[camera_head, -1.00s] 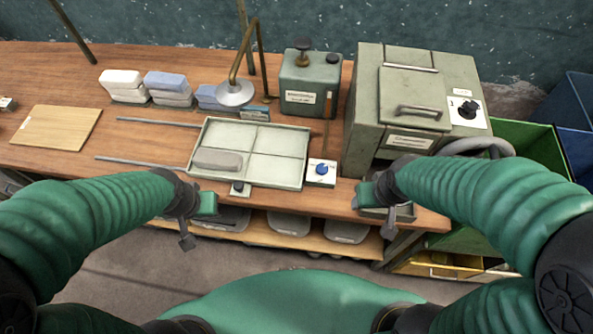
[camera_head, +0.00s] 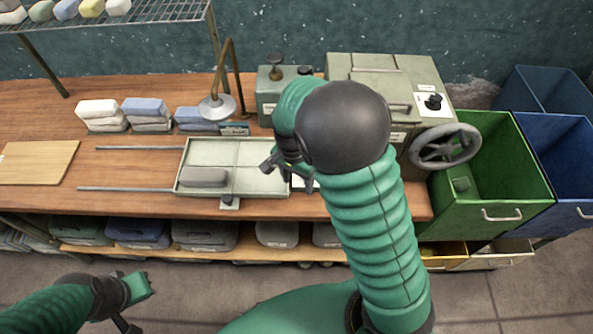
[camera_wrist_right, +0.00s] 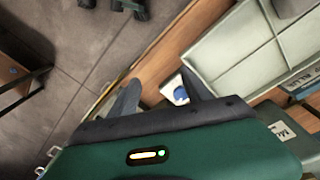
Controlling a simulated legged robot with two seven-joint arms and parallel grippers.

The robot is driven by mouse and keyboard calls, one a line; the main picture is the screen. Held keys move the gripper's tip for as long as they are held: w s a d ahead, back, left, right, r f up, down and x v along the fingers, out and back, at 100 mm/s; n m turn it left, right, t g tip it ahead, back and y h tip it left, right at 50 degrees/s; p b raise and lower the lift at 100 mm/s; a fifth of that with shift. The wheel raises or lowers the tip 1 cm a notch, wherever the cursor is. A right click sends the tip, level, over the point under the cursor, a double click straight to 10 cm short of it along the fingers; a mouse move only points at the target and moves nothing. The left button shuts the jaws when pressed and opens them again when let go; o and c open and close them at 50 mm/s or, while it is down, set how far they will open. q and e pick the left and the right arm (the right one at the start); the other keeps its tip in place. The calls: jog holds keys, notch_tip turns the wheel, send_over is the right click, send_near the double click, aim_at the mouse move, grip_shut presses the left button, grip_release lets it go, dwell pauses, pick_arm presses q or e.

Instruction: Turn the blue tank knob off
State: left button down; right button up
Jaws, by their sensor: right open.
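The blue knob (camera_wrist_right: 181,94) sits on a small white plate (camera_wrist_right: 170,88) in the right wrist view, close to the right-hand finger. In the head view the plate (camera_head: 303,185) shows only in part, beside the divided tray's (camera_head: 262,180) right end. My right gripper and arm hide the knob there. My right gripper (camera_head: 285,170) is over that spot, open; in the right wrist view its two fingers (camera_wrist_right: 162,92) are spread, with no visible grip on the knob. My left gripper (camera_head: 135,298) is low at the left, away from the bench; its jaw state is unclear.
A lamp-like arm with a round head (camera_head: 217,107) stands behind the tray. A grey-green box with a handwheel (camera_head: 444,147) is at the right, beside a green bin (camera_head: 495,170). A board (camera_head: 38,162) and stacked blocks (camera_head: 102,115) lie at the left.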

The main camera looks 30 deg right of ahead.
jog(key=w+d+f+m+g+h, duration=0.2)
jog(key=w+d+m+h, duration=0.15)
jog(key=w+m, duration=0.6)
jog(key=d+f, duration=0.1)
jog(key=f, duration=0.1)
jog(key=s+d+f+m+p, duration=0.1)
jog(key=f, duration=0.1)
jog(key=s+d+f+m+p, duration=0.1)
jog(key=f, duration=0.1)
jog(key=shift+s+f, duration=0.2)
jog(key=shift+f, duration=0.2)
jog(key=shift+d+f+y, duration=0.15)
jog(key=shift+y, duration=0.1)
jog(key=c, duration=0.5)
grip_shut()
